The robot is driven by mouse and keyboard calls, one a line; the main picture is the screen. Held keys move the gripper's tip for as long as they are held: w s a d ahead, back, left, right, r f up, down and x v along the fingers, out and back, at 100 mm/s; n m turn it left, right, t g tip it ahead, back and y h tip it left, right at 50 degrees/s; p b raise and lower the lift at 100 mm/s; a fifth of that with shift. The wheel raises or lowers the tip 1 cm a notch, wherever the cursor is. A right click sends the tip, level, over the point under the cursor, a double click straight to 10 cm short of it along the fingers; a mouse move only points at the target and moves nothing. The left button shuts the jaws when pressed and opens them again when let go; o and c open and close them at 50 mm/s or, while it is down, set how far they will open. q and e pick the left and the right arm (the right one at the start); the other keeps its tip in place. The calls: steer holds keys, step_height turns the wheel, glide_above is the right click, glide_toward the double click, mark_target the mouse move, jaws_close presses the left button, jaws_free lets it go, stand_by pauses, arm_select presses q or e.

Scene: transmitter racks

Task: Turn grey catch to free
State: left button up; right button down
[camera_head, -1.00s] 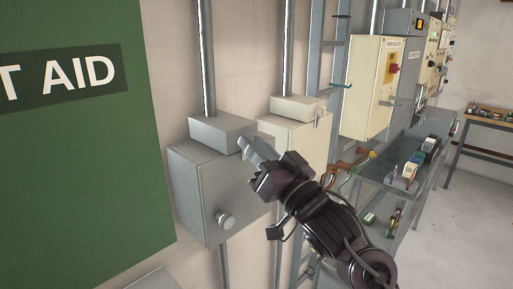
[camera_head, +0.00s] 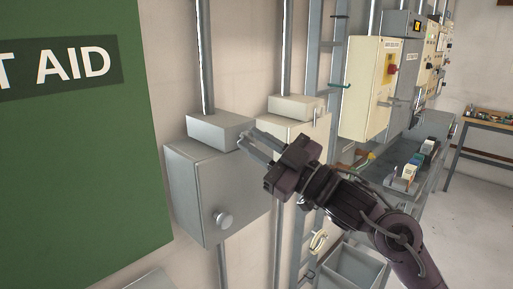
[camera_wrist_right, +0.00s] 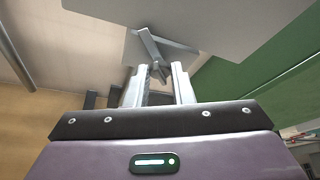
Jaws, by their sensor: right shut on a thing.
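The grey catch (camera_wrist_right: 152,45) is a flat grey lever on the underside of a grey surface in the wrist view, with a small end piece between my fingers. My right gripper (camera_wrist_right: 160,70) is shut on the catch. In the head view my right gripper (camera_head: 250,142) is at the upper right edge of a grey wall box (camera_head: 195,195), and it hides the catch there. The box has a round knob (camera_head: 222,219) low on its front, and its door looks closed. My left gripper is not in view.
A green first aid panel (camera_head: 80,180) stands close on the left. A cream box (camera_head: 292,130) is just beyond the grey box. A ladder-like rack (camera_head: 322,80), a cream cabinet with a red switch (camera_head: 368,85) and a cluttered bench lie to the right.

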steer(key=shift+w+d+r+n+g+h+b, duration=0.15)
steer(key=shift+n+g, duration=0.65)
steer(key=shift+n, duration=1.1)
steer(key=shift+n+g+h+b, duration=0.1)
steer(key=shift+n+g+b, duration=0.2)
steer(key=shift+n+g, duration=1.05)
steer(key=shift+w+d+r+n+g+h+b, duration=0.1)
steer(key=shift+n+g+b, duration=0.15)
steer(key=shift+n, duration=2.2)
steer(key=c, duration=1.3)
jaws_free()
steer(key=shift+a, duration=0.1)
steer(key=shift+o, duration=0.2)
